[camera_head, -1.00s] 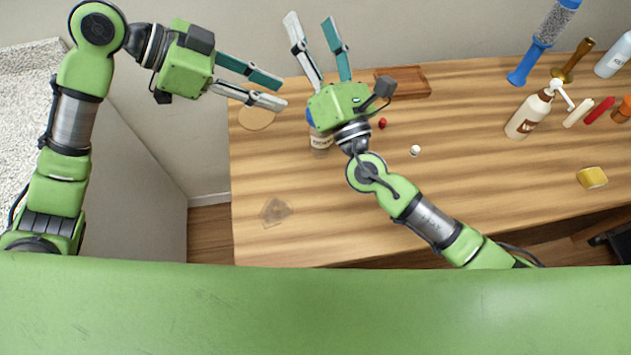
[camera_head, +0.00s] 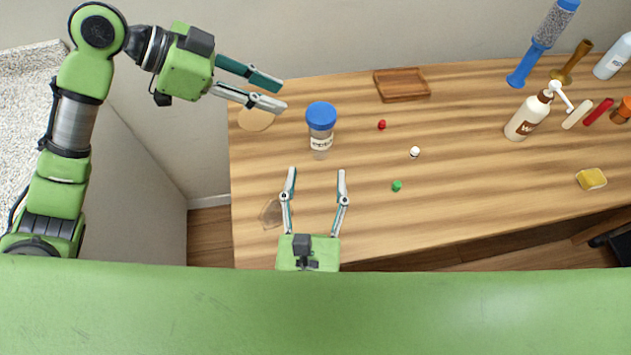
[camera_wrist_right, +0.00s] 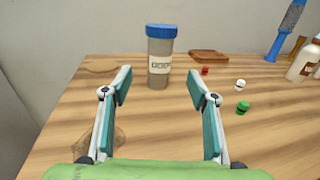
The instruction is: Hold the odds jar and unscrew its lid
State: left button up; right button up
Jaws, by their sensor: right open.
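The odds jar (camera_head: 321,142) stands upright on the table, a clear jar with a white label and a blue lid (camera_head: 321,113) on top. In the right wrist view the jar (camera_wrist_right: 159,68) is ahead, beyond and between the fingertips. My right gripper (camera_head: 316,172) is open and empty, in front of the jar and apart from it, with its fingers pointing at it. My left gripper (camera_head: 283,93) is held up at the table's left end, left of the jar. Its two fingers are apart with nothing between them.
A wooden tray (camera_head: 402,83) lies behind the jar. Small red (camera_head: 381,124), white (camera_head: 415,152) and green (camera_head: 397,185) pieces lie to its right. A pump bottle (camera_head: 528,117), a blue tube (camera_head: 543,40) and a yellow sponge (camera_head: 591,179) are farther right. The middle is mostly clear.

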aim_at(320, 139)
jog(key=w, duration=1.3)
jog(key=shift+d, duration=0.35)
